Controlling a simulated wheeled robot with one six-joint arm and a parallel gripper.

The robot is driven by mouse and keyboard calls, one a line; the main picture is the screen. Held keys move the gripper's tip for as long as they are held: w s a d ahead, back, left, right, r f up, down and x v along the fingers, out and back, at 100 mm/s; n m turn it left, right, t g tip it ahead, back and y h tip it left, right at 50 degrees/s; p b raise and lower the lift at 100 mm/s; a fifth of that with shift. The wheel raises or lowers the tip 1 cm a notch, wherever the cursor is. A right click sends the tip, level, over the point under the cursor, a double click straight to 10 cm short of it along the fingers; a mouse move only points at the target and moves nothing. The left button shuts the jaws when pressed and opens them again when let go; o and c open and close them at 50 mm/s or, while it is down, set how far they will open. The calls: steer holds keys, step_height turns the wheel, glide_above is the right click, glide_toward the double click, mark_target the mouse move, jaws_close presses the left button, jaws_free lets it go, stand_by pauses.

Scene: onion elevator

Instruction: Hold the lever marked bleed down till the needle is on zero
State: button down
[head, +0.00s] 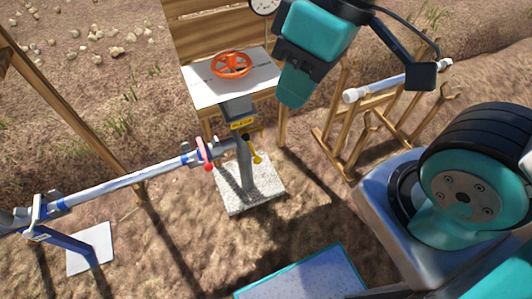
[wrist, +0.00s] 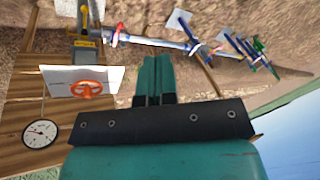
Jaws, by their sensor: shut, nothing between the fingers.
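A pressure gauge (wrist: 41,133) with a white dial hangs on the wooden board at the left of the wrist view; its needle is too small to read. Its lower part shows at the top of the head view (head: 263,6). A yellow-ended lever (head: 256,158) hangs at the post under a yellow label (head: 242,124). A red-ended lever (head: 208,164) sits on the pipe to its left. I cannot read which is marked bleed. My gripper (head: 291,101) is shut and empty, above and right of the post. Its two teal fingers lie together in the wrist view (wrist: 153,76).
An orange handwheel (head: 232,65) stands on a white panel (head: 205,88) before the board. A long grey pipe (head: 125,183) runs left from the post, which stands on a concrete slab (head: 240,203). A wooden rack (head: 350,145) with a white tube is at right. Bare soil lies between.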

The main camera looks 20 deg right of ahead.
steer(key=w+f+n+b, duration=0.2)
steer(key=w+f+b, duration=0.2)
steer(key=w+f, duration=0.45)
steer(key=n+t+h+b, duration=0.2)
steer(key=n+b, duration=0.6)
steer(key=n, duration=0.1)
glide_above(259, 159)
steer(key=s+d, duration=0.3)
step_height(259, 159, down, 30)
steer(key=shift+d+r, duration=0.1)
steer(key=shift+r, duration=0.1)
steer(key=shift+f, duration=0.1)
steer(key=x, duration=1.4)
steer(key=shift+w+b, duration=0.15)
steer(key=shift+b, duration=0.15)
